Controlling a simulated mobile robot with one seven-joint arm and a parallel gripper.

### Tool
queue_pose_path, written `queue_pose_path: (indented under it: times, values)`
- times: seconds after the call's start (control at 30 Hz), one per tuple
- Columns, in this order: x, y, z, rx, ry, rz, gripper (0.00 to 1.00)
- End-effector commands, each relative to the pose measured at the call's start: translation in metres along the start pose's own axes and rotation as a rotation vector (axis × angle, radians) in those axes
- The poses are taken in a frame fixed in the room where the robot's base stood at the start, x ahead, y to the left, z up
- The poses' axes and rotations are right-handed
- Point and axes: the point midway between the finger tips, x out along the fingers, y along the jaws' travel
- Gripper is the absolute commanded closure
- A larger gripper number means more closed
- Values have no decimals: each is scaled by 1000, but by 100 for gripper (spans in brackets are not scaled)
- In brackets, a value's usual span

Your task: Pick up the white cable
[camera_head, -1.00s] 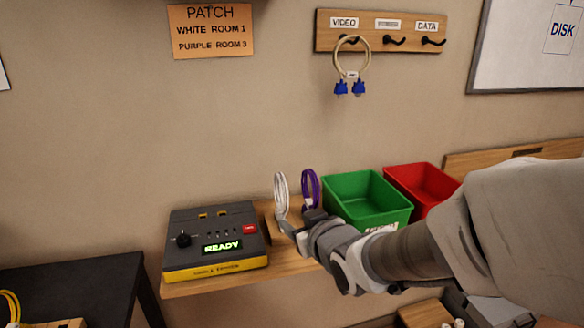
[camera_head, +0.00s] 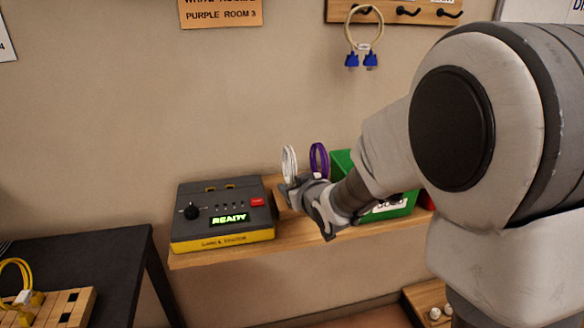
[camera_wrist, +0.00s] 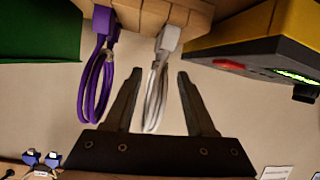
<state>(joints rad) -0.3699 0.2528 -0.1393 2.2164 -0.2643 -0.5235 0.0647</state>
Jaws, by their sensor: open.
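The white cable (camera_head: 290,162) is a coiled loop standing on the wooden shelf, between the grey and yellow device and the purple cable (camera_head: 318,158). In the wrist view the white cable (camera_wrist: 156,88) hangs from its pale plug, seen upside down, with its loop between my two fingers. My gripper (camera_wrist: 158,85) is open, one finger on each side of the white loop. The left finger lies between the white cable and the purple cable (camera_wrist: 96,85). I cannot tell whether a finger touches the white cable. In the head view my gripper (camera_head: 288,190) is partly hidden by its own wrist.
The device (camera_head: 224,213) reading READY stands left on the shelf (camera_head: 262,248). A green bin (camera_head: 343,162) stands right, largely hidden by my arm. A cable with blue plugs (camera_head: 362,60) hangs on the wall rack. A black table (camera_head: 100,262) is at lower left.

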Motion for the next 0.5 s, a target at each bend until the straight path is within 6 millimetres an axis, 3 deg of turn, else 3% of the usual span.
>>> queue_pose_path:
  times: [0.37, 0.5]
  values:
    - [10, 0, 0, 0, 0, 0, 44]
    - [10, 0, 0, 0, 0, 0, 70]
